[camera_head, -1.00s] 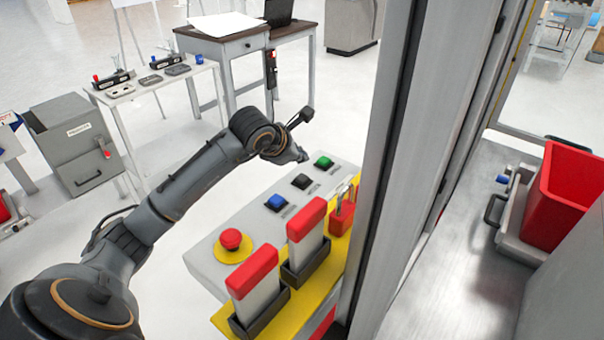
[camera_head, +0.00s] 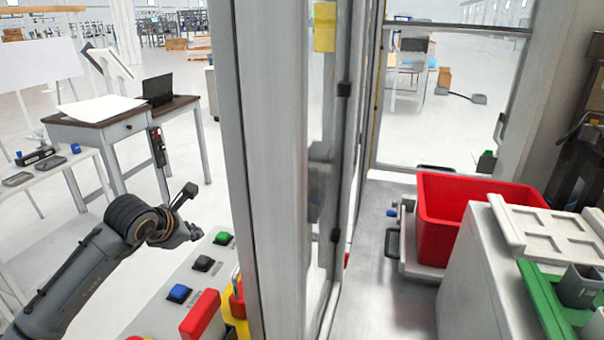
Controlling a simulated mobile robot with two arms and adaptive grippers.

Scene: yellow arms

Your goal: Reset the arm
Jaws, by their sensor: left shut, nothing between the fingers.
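My left arm comes in from the lower left, dark grey with a bend at the wrist. My left gripper (camera_head: 190,230) is small in the picture, shut and empty. It hangs above the back end of the grey control panel, near the green button (camera_head: 223,238). A black button (camera_head: 203,263) and a blue button (camera_head: 179,293) sit in a row nearer to me. I cannot tell from this angle whether the gripper touches the panel. My right gripper is not in view.
A tall grey frame post (camera_head: 275,170) stands right of the panel. A red-topped block (camera_head: 201,314) is by the panel's front. A dark-topped desk (camera_head: 120,118) and a white side table are at left.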

